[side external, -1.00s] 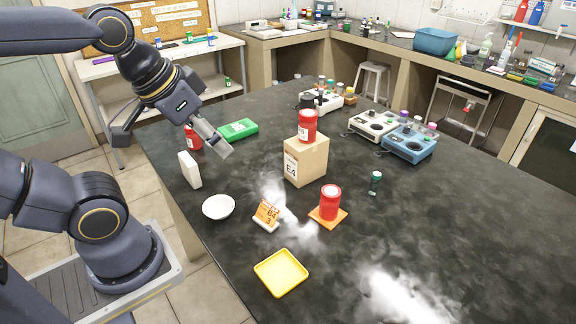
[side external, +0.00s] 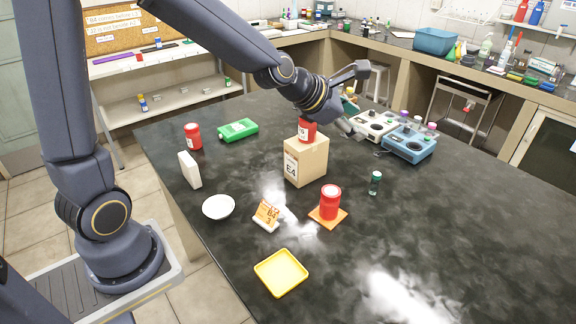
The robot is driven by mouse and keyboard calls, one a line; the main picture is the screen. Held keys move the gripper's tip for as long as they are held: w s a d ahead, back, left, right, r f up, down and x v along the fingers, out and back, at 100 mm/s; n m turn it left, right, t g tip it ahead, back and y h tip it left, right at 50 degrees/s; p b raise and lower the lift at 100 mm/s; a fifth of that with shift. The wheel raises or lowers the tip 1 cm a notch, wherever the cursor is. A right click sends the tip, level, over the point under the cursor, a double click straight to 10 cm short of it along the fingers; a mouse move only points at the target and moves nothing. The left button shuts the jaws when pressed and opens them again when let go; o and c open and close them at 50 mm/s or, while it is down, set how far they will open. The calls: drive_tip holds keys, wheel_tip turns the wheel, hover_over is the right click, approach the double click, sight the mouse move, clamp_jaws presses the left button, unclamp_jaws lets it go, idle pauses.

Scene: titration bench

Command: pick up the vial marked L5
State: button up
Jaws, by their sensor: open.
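No label reading L5 can be made out in this view. A small dark vial with a green cap (side external: 375,183) stands upright on the black bench, right of the wooden box; its marking is too small to read. My gripper (side external: 359,102) is open above the bench, behind and to the right of the wooden box, up and left of that vial in the picture. Nothing shows between its fingers. It partly hides the objects around the grey and blue devices behind it.
A red jar (side external: 307,131) stands on the wooden box marked E4 (side external: 306,161). Another red jar (side external: 330,202) stands on an orange mat (side external: 341,213). A white bowl (side external: 218,207), an orange sign (side external: 266,215) and a yellow tray (side external: 281,273) lie nearer.

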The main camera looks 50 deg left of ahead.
wheel_tip(320, 180, down, 7)
drive_tip(key=w+a+n, duration=0.1)
drive_tip(key=w+n, duration=0.2)
drive_tip(key=n, duration=0.1)
drive_tip(key=n+g, duration=0.1)
drive_tip(key=g, duration=0.1)
approach(373, 177)
drive_tip(key=shift+h, duration=0.3)
drive_tip(key=x, duration=0.6)
drive_tip(key=shift+w+a+f, duration=0.1)
drive_tip(key=shift+a+f, duration=0.15)
drive_tip(key=shift+a, duration=0.1)
drive_tip(key=x, duration=0.5)
drive_tip(key=shift+w+d+f, duration=0.15)
drive_tip(key=shift+w+d, duration=0.05)
drive_tip(key=shift+w, duration=0.05)
drive_tip(key=shift+c, duration=0.4)
clamp_jaws()
